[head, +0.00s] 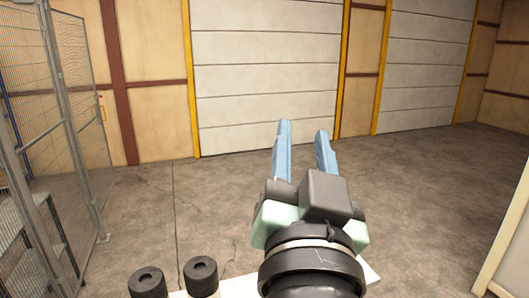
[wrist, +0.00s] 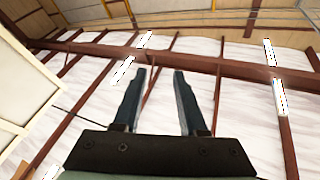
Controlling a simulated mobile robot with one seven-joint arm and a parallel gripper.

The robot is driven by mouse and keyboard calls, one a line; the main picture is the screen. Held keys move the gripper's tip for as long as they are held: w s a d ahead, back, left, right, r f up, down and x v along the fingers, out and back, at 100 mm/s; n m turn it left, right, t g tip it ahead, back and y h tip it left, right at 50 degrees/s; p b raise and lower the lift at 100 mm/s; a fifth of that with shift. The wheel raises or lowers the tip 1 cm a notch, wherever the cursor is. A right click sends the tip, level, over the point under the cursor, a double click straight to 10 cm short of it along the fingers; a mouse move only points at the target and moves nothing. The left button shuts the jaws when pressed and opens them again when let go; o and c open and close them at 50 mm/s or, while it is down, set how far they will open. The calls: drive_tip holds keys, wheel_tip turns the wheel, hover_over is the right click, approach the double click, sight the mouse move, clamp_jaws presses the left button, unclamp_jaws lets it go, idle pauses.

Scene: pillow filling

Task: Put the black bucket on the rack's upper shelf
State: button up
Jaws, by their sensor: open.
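My gripper (head: 303,134) is in the lower middle of the head view, its two blue fingers apart with nothing between them. In the wrist view my gripper (wrist: 162,72) points up toward the ceiling, open and empty. The black bucket does not show in either view. No rack with an upper shelf can be made out for certain.
A wire mesh cage (head: 50,110) stands at the left. Roller doors (head: 265,70) line the far wall. A pale panel edge (head: 508,240) is at the lower right. The concrete floor (head: 420,190) ahead and to the right is clear.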

drive_tip(key=s+a+r+n+t+y, duration=0.1)
drive_tip(key=s+a+r+n+t, duration=0.1)
drive_tip(key=r, duration=0.4)
drive_tip(key=s+a+r+n+t+y, duration=0.1)
drive_tip(key=s+a+r+n+t, duration=0.1)
drive_tip(key=s+r, duration=0.4)
drive_tip(key=shift+s+r+n+t, duration=0.3)
drive_tip(key=shift+r+t, duration=0.25)
drive_tip(key=shift+t, duration=0.35)
